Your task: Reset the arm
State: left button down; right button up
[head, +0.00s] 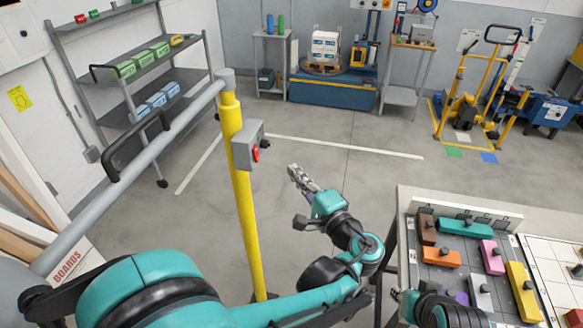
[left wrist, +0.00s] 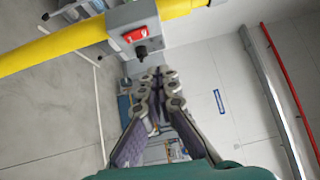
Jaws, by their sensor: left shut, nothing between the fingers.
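My left gripper (head: 303,181) is shut and empty, held over open floor to the right of a yellow post (head: 240,190). In the left wrist view its fingers (left wrist: 158,80) meet with nothing between them. A grey box (head: 246,145) with a red rocker switch (head: 256,152) is fixed to the post, left of and above the gripper. The switch also shows in the left wrist view (left wrist: 133,35), just above the fingertips and apart from them. Part of my right arm shows at the bottom right, by the table; its finger state is unclear.
A table (head: 405,215) with coloured blocks, including a teal one (head: 465,229) and a yellow one (head: 522,290), stands at right. A grey rail (head: 150,155) crosses at left before a shelf rack (head: 140,80). A yellow pallet stacker (head: 465,110) stands at the back right. The middle floor is clear.

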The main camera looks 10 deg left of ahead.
pick_arm(q)
jog(key=shift+d, duration=0.15)
jog(key=s+a+f+n+g+h+b, duration=0.2)
jog(key=s+a+f+n+g+h, duration=0.25)
jog(key=a+f, duration=0.55)
jog(key=s+d+f+n+g+h+b, duration=0.2)
jog(key=s+f+n+h, duration=0.3)
jog(key=s, duration=0.8)
notch_tip(320, 180, down, 3)
jog(key=d+h, duration=0.1)
jog(key=h, duration=0.2)
jog(key=shift+s, duration=0.3)
jog(key=shift+n, duration=0.25)
